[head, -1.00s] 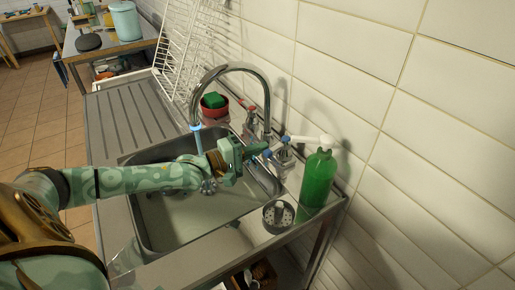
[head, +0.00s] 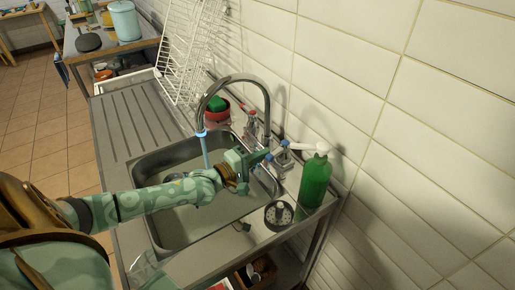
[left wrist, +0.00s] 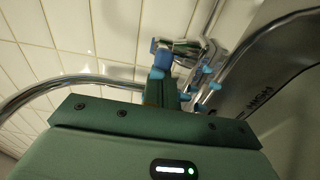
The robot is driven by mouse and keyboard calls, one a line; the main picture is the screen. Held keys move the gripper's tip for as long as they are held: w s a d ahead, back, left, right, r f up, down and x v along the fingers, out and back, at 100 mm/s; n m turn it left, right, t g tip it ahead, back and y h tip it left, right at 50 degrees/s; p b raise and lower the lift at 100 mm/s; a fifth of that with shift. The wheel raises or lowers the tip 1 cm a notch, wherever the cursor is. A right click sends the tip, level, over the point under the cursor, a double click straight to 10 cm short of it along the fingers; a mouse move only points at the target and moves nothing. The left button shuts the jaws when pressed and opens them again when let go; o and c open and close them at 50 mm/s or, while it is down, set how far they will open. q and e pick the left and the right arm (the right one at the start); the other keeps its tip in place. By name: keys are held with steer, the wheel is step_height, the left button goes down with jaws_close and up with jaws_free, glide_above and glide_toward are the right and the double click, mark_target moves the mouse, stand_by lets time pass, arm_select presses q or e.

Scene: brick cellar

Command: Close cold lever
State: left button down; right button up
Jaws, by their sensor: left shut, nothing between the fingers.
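The cold lever (head: 270,157) is the blue-tipped handle at the right of the tap, near the green bottle. In the left wrist view the blue lever end (left wrist: 162,58) lies just past my fingertips. My left gripper (head: 258,158) is shut and empty, its tips right at the lever; I cannot tell for sure if they touch. It also shows in the left wrist view (left wrist: 165,88). The curved chrome spout (head: 236,80) hangs over the sink, and a bluish water stream (head: 205,152) runs from it. My right gripper is not in view.
A green bottle (head: 315,182) with a white pump top stands right of the tap. A strainer (head: 279,214) sits on the sink's front corner. A red bowl with a green sponge (head: 217,104) and the red-marked tap handle (head: 244,109) are behind the spout. The drainboard (head: 138,115) is clear.

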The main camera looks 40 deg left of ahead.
mark_target(269, 160)
arm_select(q)
steer(key=n+y+p, duration=0.1)
steer(key=p, duration=0.1)
steer(key=d+n+y+p, duration=0.1)
steer(key=y+p, duration=0.1)
steer(key=p, duration=0.1)
steer(key=s+d+r+n+y+p, duration=0.1)
steer(key=y+p, duration=0.1)
steer(key=shift+d+t+p, duration=0.25)
steer(key=shift+t+p, duration=0.15)
steer(key=shift+d+f+n+y+p, duration=0.35)
steer(key=shift+n+y+p, duration=0.3)
steer(key=shift+y, duration=0.25)
steer(key=shift+d+f, duration=0.15)
steer(key=shift+d, duration=0.45)
steer(key=shift+w+d, duration=0.1)
steer(key=shift+d, duration=0.25)
steer(key=shift+a, duration=0.1)
